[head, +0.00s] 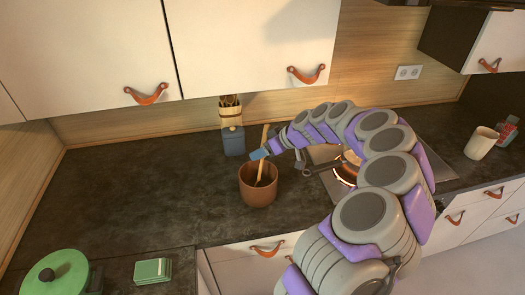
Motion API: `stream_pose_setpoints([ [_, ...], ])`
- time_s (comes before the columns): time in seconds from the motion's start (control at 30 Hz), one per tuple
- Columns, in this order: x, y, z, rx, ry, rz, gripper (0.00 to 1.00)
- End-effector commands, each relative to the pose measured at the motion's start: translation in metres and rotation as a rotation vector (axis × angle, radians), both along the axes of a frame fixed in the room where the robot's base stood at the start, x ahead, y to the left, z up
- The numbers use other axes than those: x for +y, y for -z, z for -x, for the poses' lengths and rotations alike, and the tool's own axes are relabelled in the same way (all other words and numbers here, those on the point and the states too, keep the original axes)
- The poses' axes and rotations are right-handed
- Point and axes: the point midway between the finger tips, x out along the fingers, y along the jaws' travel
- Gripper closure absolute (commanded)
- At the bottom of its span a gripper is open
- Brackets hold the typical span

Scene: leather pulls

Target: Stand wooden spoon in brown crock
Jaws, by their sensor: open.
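The brown crock (259,190) stands upright on the dark counter near its front edge, in the middle of the head view. The wooden spoon (264,158) leans in the crock. Its lower part is inside and its handle rises above the rim, tilted slightly to the right at the top. My gripper (259,154) is open beside the upper handle, with a blue fingertip at or near the spoon. I cannot tell from this view whether it touches the handle.
A blue-based utensil holder (233,141) stands behind the crock. A pan (350,165) sits on the glowing hob to the right. A cream cup (481,143) is farther right. A green-lidded pot (55,275) and green sponges (153,271) lie front left.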

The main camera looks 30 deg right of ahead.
Motion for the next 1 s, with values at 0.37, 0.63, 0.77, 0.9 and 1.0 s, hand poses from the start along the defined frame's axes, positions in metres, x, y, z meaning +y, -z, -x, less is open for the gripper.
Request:
stream_pose_setpoints([
  [0.37, -0.025, -0.036, 0.027, -0.003, 0.003, 0.000, 0.45],
  [0.63, -0.054, -0.078, 0.061, -0.004, 0.004, 0.001, 0.45],
  [0.77, -0.066, -0.095, 0.075, -0.001, 0.003, 0.001, 0.45],
  [0.9, -0.076, -0.108, 0.086, 0.000, 0.003, 0.001, 0.45],
  [1.0, -0.080, -0.114, 0.092, 0.001, 0.000, 0.000, 0.45],
])
